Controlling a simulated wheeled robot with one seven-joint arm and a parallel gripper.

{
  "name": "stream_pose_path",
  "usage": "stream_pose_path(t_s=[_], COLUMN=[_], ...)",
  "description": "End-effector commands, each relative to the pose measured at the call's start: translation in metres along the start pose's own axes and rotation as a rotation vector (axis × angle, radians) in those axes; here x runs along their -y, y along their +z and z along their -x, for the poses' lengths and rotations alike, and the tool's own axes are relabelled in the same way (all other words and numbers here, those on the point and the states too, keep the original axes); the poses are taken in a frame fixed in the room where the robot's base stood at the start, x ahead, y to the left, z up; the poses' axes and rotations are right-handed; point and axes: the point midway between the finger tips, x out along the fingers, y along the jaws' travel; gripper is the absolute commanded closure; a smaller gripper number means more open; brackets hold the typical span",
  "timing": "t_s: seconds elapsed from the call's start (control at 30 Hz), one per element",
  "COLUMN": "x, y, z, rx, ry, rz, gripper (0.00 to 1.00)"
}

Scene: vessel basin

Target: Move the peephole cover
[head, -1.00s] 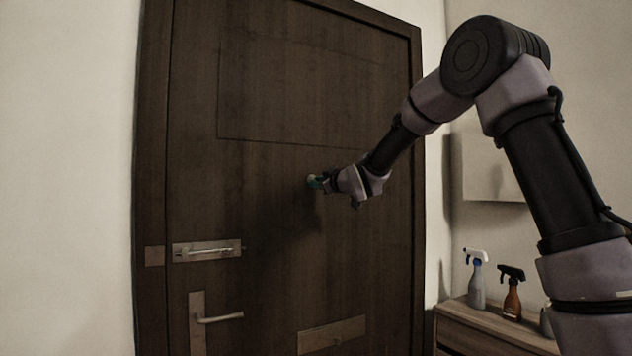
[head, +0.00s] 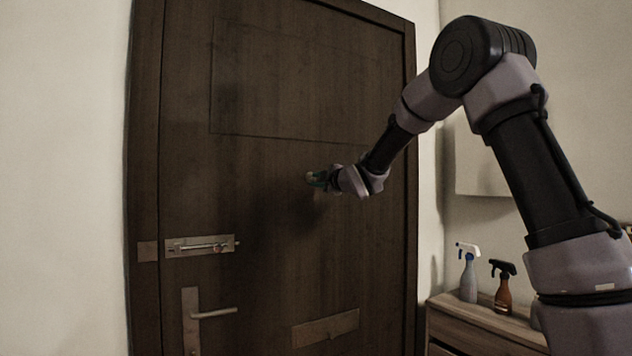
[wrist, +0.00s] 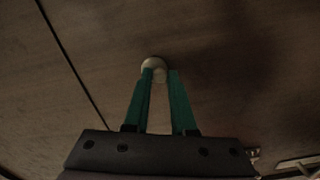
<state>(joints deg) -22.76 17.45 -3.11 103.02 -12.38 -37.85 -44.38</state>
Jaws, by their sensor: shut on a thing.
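The peephole cover (wrist: 153,63) is a small round pale piece on the dark wooden door (head: 260,90). In the wrist view it sits at the tips of my gripper (wrist: 160,75), whose two green fingers are shut on it. In the head view my gripper (head: 318,179) reaches the middle of the door from the right. The cover (head: 310,176) shows there only as a tiny pale spot at the fingertips. The peephole itself cannot be made out.
The door has a slide bolt (head: 200,246), a lever handle (head: 213,313) and a metal plate (head: 325,328) low down. A wooden cabinet (head: 470,325) at the right holds a white-topped spray bottle (head: 468,275) and an orange spray bottle (head: 503,290).

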Motion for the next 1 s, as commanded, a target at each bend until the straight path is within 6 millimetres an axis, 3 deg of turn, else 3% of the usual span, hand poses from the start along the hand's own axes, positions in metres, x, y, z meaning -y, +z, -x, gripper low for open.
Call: stream_pose_path(t_s=[0.57,0.6,0.67,1.0], x=[0.0006,0.0006,0.0006,-0.0001], y=[0.001,0.001,0.001,0.001], z=[0.0,0.0,0.0,0.0016], rx=[0.0,0.0,0.0,0.0], ry=[-0.002,-0.002,-0.002,-0.001], rz=[0.034,0.034,0.034,0.033], gripper=[1.0,0.69,0.46,0.46])
